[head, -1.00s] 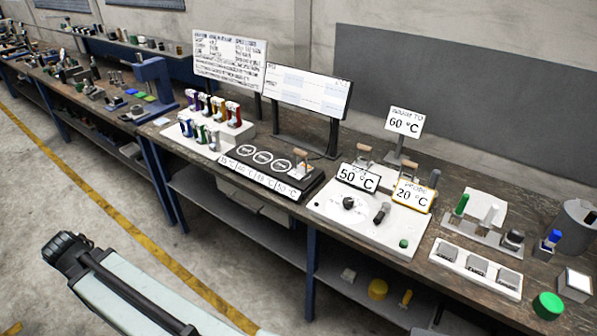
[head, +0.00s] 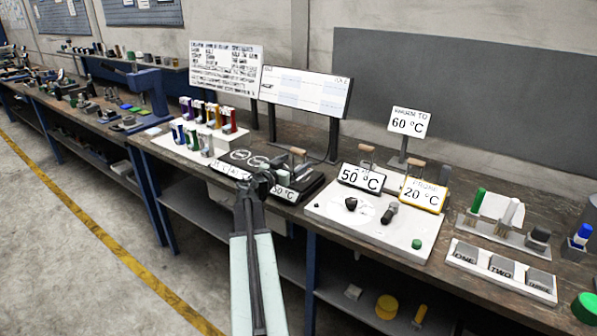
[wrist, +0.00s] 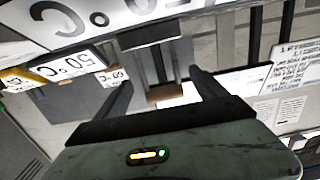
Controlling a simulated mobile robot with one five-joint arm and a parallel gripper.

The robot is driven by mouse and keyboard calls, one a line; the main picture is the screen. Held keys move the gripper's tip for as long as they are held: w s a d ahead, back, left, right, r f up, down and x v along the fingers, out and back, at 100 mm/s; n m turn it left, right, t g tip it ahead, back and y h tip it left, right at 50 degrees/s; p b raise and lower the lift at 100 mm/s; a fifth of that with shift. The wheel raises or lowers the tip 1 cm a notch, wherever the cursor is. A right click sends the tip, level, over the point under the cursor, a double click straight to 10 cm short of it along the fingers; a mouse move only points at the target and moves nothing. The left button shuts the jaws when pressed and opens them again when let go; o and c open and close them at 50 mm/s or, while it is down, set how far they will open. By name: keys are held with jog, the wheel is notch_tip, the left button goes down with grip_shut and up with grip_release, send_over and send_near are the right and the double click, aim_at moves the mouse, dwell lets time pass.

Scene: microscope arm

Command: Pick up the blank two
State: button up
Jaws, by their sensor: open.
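The blank two (head: 501,267) is a dark grey square block marked TWO. It sits in the middle of a white tray (head: 478,272) on the right of the bench, between the blank marked ONE (head: 465,256) and a third grey block (head: 539,280) whose label I cannot read. My gripper (head: 258,182) is well to the left of it, by the black plate rack at the bench's front. In the wrist view my gripper (wrist: 160,78) is open, its two dark fingers apart. A grey thing with a brown end shows beyond them. The blank two does not show there.
A white board (head: 364,221) with knobs and signs reading 50 °C (head: 360,179) and 20 °C (head: 423,194) stands between my gripper and the tray. Behind the tray is a rack with a green-topped tube (head: 478,202). A green cylinder (head: 586,307) is at the lower right.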

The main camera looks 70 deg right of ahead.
jog(key=x, duration=0.6)
jog(key=shift+d+f+b, duration=0.1)
jog(key=shift+f+b, duration=0.1)
jog(key=shift+b, duration=0.1)
grip_shut()
